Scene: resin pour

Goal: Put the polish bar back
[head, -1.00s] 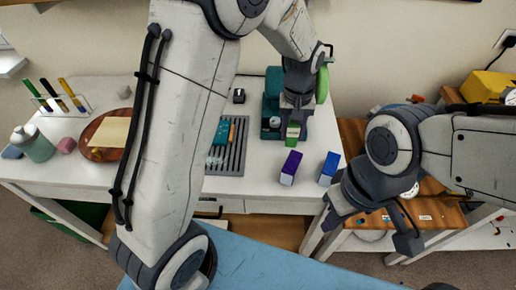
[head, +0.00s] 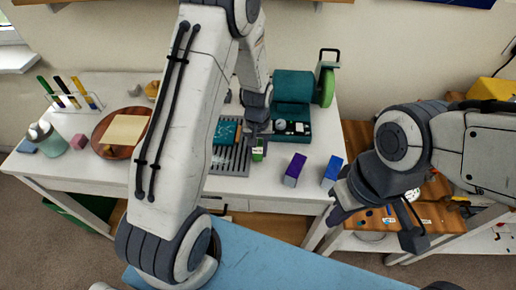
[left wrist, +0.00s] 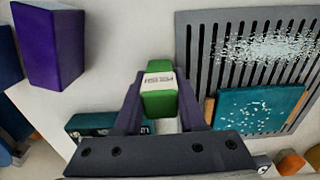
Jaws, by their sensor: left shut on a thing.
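The polish bar (head: 258,151) is green with a white band; in the left wrist view the bar (left wrist: 159,92) shows a printed label. My left gripper (head: 258,139) is shut on it, and its fingers clasp the bar's sides. It holds the bar beside the right edge of the slotted grey rack (head: 236,163). Whether the bar touches the table is unclear. A purple block (head: 295,170) and a blue block (head: 333,168) stand to its right. My right gripper (head: 376,222) is empty with its fingers spread, over the wooden side table.
A teal slab (left wrist: 258,108) and white flakes lie on the rack. A round wooden board (head: 108,150), a pen rack and a jar stand at left. The white table front is clear around the blocks.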

